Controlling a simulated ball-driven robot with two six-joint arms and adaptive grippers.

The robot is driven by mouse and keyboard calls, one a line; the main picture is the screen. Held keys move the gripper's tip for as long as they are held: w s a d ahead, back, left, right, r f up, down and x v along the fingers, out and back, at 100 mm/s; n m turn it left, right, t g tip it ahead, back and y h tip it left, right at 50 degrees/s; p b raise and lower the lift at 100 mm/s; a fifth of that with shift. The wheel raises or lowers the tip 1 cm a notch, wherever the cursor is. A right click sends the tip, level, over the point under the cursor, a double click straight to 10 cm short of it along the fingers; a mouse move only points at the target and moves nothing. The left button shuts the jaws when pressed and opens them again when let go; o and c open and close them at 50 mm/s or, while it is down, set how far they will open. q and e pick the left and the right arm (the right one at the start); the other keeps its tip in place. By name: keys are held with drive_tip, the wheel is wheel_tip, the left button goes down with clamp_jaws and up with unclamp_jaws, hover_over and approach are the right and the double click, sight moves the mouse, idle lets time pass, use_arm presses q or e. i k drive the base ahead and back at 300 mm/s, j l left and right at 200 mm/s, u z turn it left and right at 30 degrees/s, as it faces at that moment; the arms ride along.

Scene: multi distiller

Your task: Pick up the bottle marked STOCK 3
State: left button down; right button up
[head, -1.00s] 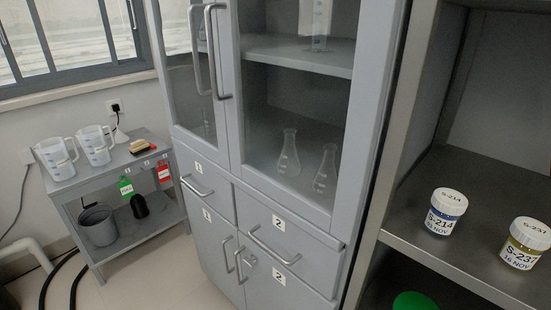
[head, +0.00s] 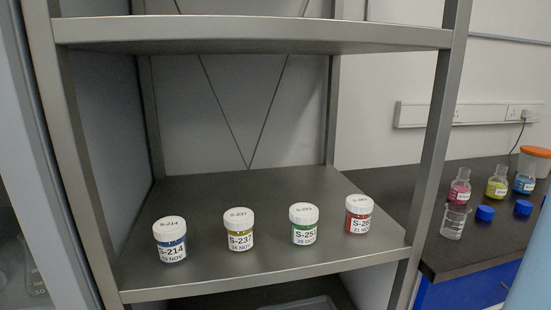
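On the dark bench (head: 470,262) at the right stand three small clear bottles with white labels: one with pink liquid (head: 460,188), one with yellow liquid (head: 497,185) and one with blue liquid (head: 524,183). Their labels are too small to read, so I cannot tell whether one is marked STOCK 3. Neither of my grippers is in view.
A grey metal shelf (head: 200,275) holds white-lidded jars: blue S-214 (head: 171,246), yellow S-237 (head: 240,236), green (head: 304,229) and red (head: 359,219). A clear beaker (head: 453,225), blue caps (head: 484,213) and an orange-lidded tub (head: 533,165) stand on the bench.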

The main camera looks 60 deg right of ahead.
sight(497, 187)
drive_tip(key=z, duration=3.1)
drive_tip(key=u, duration=0.5)
drive_tip(key=i+l+u, duration=0.15)
drive_tip(key=l+u, duration=0.15)
drive_tip(key=i+l+u, duration=0.1)
drive_tip(key=l+u, duration=0.55)
drive_tip(key=l, duration=0.15)
drive_tip(key=i, duration=0.05)
